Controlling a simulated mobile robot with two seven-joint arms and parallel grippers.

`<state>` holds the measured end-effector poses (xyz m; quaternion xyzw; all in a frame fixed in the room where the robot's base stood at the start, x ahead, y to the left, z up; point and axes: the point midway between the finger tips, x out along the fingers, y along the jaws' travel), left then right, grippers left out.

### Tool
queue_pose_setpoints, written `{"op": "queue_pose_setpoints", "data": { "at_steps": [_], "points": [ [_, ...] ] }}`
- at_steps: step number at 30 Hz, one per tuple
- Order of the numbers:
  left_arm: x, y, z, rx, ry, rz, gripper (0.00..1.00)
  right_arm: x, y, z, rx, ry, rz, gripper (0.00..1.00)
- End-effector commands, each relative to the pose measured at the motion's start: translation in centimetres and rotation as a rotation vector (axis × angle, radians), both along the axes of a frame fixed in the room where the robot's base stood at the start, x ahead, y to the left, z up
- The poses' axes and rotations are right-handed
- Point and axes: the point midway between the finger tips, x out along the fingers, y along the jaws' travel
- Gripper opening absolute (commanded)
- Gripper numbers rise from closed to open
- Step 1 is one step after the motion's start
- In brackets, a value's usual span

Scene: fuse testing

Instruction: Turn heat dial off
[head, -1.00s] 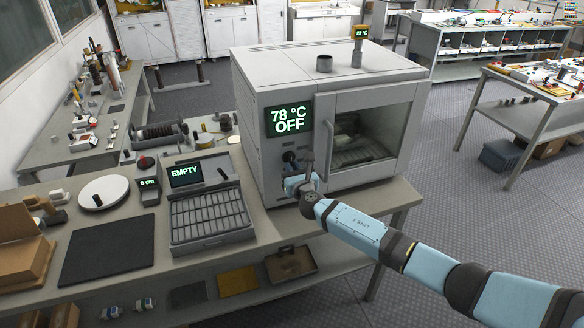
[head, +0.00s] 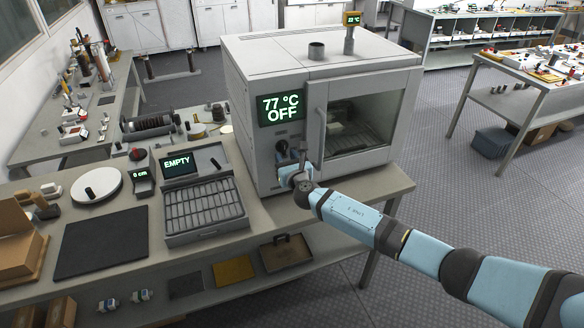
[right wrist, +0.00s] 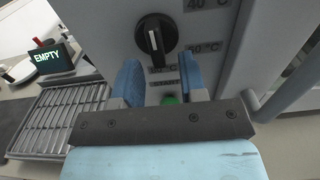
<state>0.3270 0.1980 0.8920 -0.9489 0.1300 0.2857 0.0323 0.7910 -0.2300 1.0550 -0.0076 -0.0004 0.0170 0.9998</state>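The heat dial (head: 282,147) is a round black knob on the front of the grey oven (head: 268,170), below its display (head: 281,109), which reads 77 °C OFF. In the right wrist view the dial (right wrist: 156,38) has a white line running nearly upright, with temperature labels beside and below it. My right gripper (head: 289,172) is just below the dial in the head view. In the right wrist view its two blue fingers (right wrist: 162,78) are apart, with nothing between them; the dial is beyond their tips. My left gripper is not in view.
The oven's glass door (head: 362,122) is closed, with its upright handle (head: 322,135) just right of the dial. A tray (head: 205,208) with an EMPTY display stands left of the oven on the bench. A small green part (right wrist: 170,99) shows low between the fingers.

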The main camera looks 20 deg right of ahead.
Motion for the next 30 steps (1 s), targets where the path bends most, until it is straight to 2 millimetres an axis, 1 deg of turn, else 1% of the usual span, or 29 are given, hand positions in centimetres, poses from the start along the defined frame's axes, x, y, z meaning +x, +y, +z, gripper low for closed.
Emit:
{"op": "queue_pose_setpoints", "data": {
  "at_steps": [5,12,15,18,23,30],
  "points": [
    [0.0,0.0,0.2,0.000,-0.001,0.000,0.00,-3.0,-0.2,-0.1,0.001,0.002,0.002,0.38],
    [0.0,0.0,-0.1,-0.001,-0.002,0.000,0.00,-8.7,-0.4,-0.2,-0.001,0.002,0.001,0.38],
    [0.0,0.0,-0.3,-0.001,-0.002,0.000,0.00,-10.5,-0.4,-0.2,0.000,0.002,0.002,0.38],
    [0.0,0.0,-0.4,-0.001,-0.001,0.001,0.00,-11.9,-0.4,-0.2,-0.001,0.001,0.000,0.38],
    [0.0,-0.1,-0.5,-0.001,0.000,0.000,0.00,-13.1,-0.5,-0.1,-0.001,0.001,0.000,0.38],
    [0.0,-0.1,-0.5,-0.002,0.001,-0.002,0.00,-13.3,-0.5,0.0,-0.001,0.000,-0.001,0.38]
  ]
}}
